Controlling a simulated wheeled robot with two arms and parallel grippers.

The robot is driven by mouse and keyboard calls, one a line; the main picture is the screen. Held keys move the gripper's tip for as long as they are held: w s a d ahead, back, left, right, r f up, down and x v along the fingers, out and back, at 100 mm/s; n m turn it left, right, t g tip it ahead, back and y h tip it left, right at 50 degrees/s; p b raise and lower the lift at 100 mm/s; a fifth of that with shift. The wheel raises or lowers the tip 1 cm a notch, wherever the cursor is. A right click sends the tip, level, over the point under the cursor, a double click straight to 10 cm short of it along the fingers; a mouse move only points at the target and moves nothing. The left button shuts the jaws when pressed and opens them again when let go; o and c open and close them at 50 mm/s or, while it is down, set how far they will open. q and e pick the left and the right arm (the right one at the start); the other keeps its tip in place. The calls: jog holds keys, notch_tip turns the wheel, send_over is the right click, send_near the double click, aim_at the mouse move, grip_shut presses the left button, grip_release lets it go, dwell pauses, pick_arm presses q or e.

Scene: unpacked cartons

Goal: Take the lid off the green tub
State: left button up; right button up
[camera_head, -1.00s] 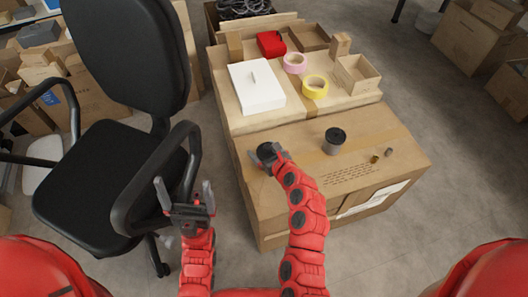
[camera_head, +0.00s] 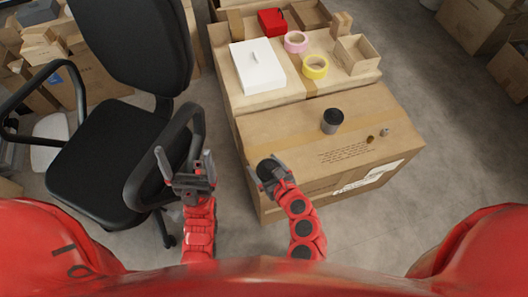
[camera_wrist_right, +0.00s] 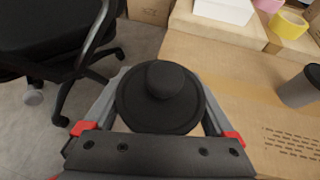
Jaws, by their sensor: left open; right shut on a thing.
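A dark grey tub (camera_head: 332,121) stands upright on the front carton; I see no green on it. It also shows at the right edge of the right wrist view (camera_wrist_right: 300,88). My right gripper (camera_head: 268,166) is shut on a round black lid (camera_wrist_right: 160,98) with a knob on top. The lid is apart from the tub, to its left and nearer to me, over the carton's left part. Whether it touches the carton I cannot tell. My left gripper (camera_head: 192,165) is open and empty, left of the carton, in front of the chair.
A black office chair (camera_head: 110,160) stands left.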

jog(key=shift+s, duration=0.2)
jog(key=o, duration=1.1)
grip_shut()
jog(key=w+d+r+m+t+h, duration=0.1)
jog(key=w+d+r+m+h, duration=0.3)
jog(key=w+d, duration=0.45)
jog(key=w+d+r+m+t+h, duration=0.1)
jog(key=w+d+r+m+h, duration=0.1)
jog(key=w+d+r, duration=0.6)
notch_tip(320, 180, up, 16)
jog(key=s+p, duration=0.1)
jog(key=p, duration=1.8)
jog(key=shift+s+d+r, duration=0.2)
jog(key=shift+d+r, duration=0.05)
jog(key=shift+d, duration=0.1)
